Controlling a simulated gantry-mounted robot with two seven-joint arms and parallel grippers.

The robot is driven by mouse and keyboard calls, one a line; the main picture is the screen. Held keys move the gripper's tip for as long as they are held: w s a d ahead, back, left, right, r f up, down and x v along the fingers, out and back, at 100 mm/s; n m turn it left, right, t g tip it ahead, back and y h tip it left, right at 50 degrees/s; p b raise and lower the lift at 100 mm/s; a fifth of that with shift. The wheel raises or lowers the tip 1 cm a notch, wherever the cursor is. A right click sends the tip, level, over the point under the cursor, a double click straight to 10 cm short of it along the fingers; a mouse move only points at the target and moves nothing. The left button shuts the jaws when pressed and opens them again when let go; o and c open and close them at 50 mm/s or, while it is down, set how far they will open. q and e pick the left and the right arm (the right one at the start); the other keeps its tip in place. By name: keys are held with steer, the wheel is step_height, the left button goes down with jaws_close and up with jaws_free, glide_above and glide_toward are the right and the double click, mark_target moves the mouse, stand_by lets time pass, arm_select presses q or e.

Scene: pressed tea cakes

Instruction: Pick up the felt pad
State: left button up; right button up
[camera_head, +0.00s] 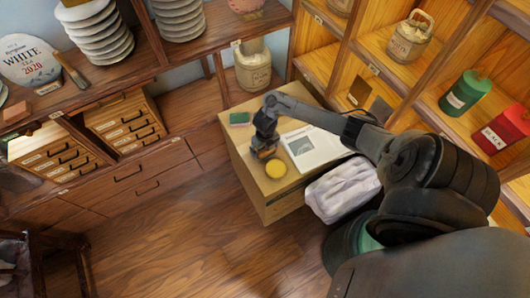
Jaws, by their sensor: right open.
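My right gripper (264,150) comes in from the right and points down over the small wooden table (255,190). It is open, close above the table top near its front edge. A round yellow disc (276,168) lies on the table just in front of the gripper, seemingly apart from it. I cannot tell for certain which of these two is the felt pad. What is directly beneath the fingers is partly hidden. My left gripper is not in view.
A white printed sheet (306,147) lies on the table right of the gripper. A white wrapped bundle (343,190) is beside the table. Shelves with plates (98,32), a sack (253,70) and canisters (464,93) surround it. The floor (190,245) at front left is clear.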

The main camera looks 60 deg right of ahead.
steer(key=shift+f, duration=0.7)
steer(key=shift+c, duration=0.2)
steer(key=c, duration=0.6)
steer(key=shift+c, duration=0.2)
steer(key=shift+r, duration=0.1)
